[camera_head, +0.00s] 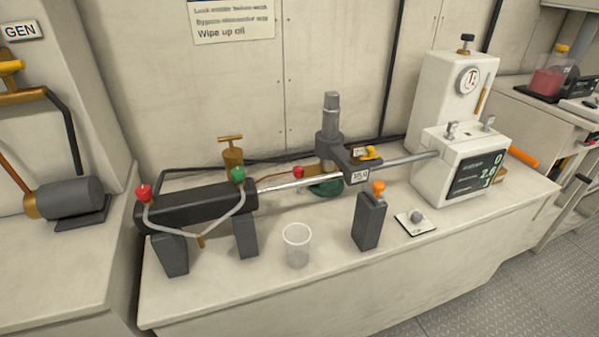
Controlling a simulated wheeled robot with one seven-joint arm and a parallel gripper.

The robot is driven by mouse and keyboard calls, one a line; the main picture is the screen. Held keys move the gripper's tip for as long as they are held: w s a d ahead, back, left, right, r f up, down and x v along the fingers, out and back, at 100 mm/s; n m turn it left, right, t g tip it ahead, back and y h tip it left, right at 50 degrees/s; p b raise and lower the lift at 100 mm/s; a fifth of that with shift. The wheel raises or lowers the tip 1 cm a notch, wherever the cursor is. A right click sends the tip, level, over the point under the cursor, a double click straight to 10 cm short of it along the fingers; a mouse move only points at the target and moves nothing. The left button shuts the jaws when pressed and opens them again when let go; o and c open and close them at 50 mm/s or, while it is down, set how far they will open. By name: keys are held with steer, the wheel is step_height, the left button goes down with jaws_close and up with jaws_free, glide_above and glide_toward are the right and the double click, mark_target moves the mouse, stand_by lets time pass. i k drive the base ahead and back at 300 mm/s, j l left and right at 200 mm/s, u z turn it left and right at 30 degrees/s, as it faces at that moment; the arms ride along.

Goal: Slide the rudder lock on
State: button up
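A dark tiller arm (348,162) sits on an upright grey rudder post (331,120) at the middle back of the bench. On its top is a yellow-orange slider or knob (370,153) beside a small tag (358,152) too small to read. This looks like the rudder lock, but I cannot tell its position. A dark upright block with an orange knob (379,187) stands in front; I cannot tell whether it belongs to the lock. A shiny rod (290,184) runs from the black cylinder (190,206) to the tiller. My gripper is not in view.
A clear cup (297,245) stands at the bench front. A small plate with a knob (416,222) lies right of the dark block. A white machine with a display (478,174) fills the right end. Hoses with red and green caps cross the cylinder. The bench's front strip is mostly bare.

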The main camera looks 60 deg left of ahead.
mark_target(373, 192)
steer(key=u, duration=1.5)
steer(key=i+l, duration=0.1)
steer(key=l, duration=0.3)
steer(key=i+l, duration=0.1)
steer(key=l, duration=0.3)
steer(key=i+l, duration=0.15)
steer(key=l, duration=0.2)
steer(key=i+l, duration=0.1)
steer(key=l, duration=0.3)
